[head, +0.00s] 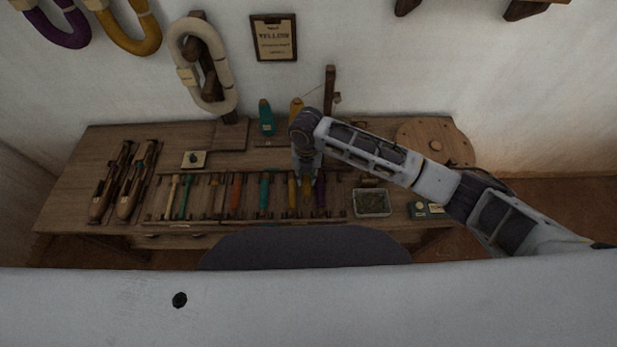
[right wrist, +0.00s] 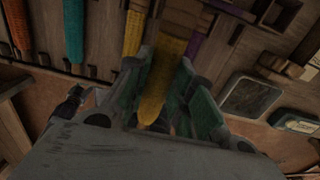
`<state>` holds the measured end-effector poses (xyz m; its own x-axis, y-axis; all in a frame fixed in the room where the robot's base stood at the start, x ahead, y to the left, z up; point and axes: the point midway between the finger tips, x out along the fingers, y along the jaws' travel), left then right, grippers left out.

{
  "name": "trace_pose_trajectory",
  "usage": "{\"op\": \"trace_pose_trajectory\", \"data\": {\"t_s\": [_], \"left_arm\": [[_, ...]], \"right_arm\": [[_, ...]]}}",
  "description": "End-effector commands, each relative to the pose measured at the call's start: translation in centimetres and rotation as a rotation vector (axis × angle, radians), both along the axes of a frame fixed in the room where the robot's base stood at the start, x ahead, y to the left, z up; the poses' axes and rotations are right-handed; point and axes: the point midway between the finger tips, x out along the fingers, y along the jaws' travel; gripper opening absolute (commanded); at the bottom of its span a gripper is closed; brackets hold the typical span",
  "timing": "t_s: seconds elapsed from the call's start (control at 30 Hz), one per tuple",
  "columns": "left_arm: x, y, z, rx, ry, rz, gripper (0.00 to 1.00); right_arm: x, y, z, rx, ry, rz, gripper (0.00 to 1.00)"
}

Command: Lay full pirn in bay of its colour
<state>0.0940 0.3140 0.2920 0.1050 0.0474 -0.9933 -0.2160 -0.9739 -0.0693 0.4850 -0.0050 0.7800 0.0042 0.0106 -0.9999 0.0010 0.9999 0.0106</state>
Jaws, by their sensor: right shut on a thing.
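My right gripper (head: 306,184) is over the right part of the pirn rack (head: 338,216) on the table. It is shut on a yellow pirn (right wrist: 162,82), which lies between its green-padded fingers in the right wrist view. Whether this pirn touches the rack floor cannot be told. Another yellow pirn (head: 292,191) lies just left of it, and a purple pirn (head: 320,195) just right. Teal (head: 264,192) and orange (head: 237,192) pirns lie further left in the rack. A wall card (head: 273,37) reads "YELLOW". My left gripper is not in view.
Two wooden shuttles (head: 128,185) lie at the table's left. A teal cone (head: 265,117) and a yellow cone (head: 296,111) stand behind the rack. A shallow tray (head: 371,202) and a small dark box (head: 418,210) are to its right. A round wooden disc (head: 437,139) lies at back right.

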Motion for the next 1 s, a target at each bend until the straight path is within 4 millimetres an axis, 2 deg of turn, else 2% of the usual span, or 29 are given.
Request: {"op": "trace_pose_trajectory", "data": {"t_s": [0.67,1.0], "left_arm": [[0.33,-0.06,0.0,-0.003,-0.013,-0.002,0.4],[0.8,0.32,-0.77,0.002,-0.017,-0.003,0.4]], "right_arm": [[0.23,0.25,-0.02,0.041,0.0,0.001,0.0],[0.22,0.25,-0.92,0.041,0.0,0.001,0.0]]}}
